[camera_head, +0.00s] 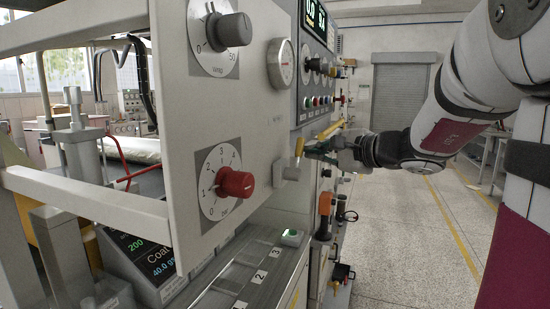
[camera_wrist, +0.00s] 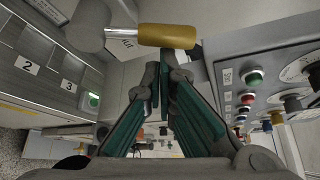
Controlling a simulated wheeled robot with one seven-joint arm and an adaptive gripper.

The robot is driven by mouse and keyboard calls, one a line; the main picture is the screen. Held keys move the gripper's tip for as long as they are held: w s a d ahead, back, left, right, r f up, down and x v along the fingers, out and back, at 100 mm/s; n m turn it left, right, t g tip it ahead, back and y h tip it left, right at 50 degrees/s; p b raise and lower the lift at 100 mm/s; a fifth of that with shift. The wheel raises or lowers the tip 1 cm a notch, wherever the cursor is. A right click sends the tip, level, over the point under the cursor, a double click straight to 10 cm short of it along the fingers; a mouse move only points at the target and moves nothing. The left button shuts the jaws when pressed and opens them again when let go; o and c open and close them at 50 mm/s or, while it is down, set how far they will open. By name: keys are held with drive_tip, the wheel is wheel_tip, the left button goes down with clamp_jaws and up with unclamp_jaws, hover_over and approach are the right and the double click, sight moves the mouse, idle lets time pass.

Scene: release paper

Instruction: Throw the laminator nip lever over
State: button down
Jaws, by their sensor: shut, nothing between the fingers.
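A lever with a yellow grip (camera_head: 299,147) on a grey hub sticks out from the side of the near machine panel in the head view. I take it as the nip lever; its label is too blurred to read. In the wrist view its yellow grip (camera_wrist: 166,36) lies across the top, with the rounded grey hub (camera_wrist: 88,25) to its left. My gripper (camera_head: 310,149) is just right of the grip in the head view. Its green-padded fingers (camera_wrist: 160,70) are shut and empty, with the tips just below the grip in the wrist view. I cannot tell whether they touch it.
The panel's red knob (camera_head: 236,183) and grey knob (camera_head: 230,30) are left of the lever. A control panel with coloured buttons (camera_head: 316,101) stands behind it. A green button (camera_head: 292,237) is on the ledge below. Open floor (camera_head: 420,240) lies to the right.

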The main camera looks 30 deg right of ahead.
drive_tip(key=shift+a+n+t+b, duration=0.2)
drive_tip(key=shift+n+t+b, duration=0.15)
drive_tip(key=shift+b, duration=1.35)
drive_tip(key=s+a+n+t+b, duration=0.1)
drive_tip(key=n+b, duration=0.1)
drive_tip(key=b, duration=0.6)
drive_tip(key=s+a+r+n+t+b, duration=0.1)
drive_tip(key=n+b, duration=0.2)
drive_tip(key=b, duration=0.6)
drive_tip(key=s+a+n+t+y+b, duration=0.1)
drive_tip(key=a+n+t+b, duration=0.1)
drive_tip(key=b, duration=0.6)
drive_tip(key=shift+s+r+n+b, duration=0.1)
drive_tip(key=shift+r+n+b, duration=0.2)
drive_tip(key=shift+r+n, duration=0.15)
drive_tip(key=shift+s+a+b, duration=0.1)
drive_tip(key=shift+b, duration=0.25)
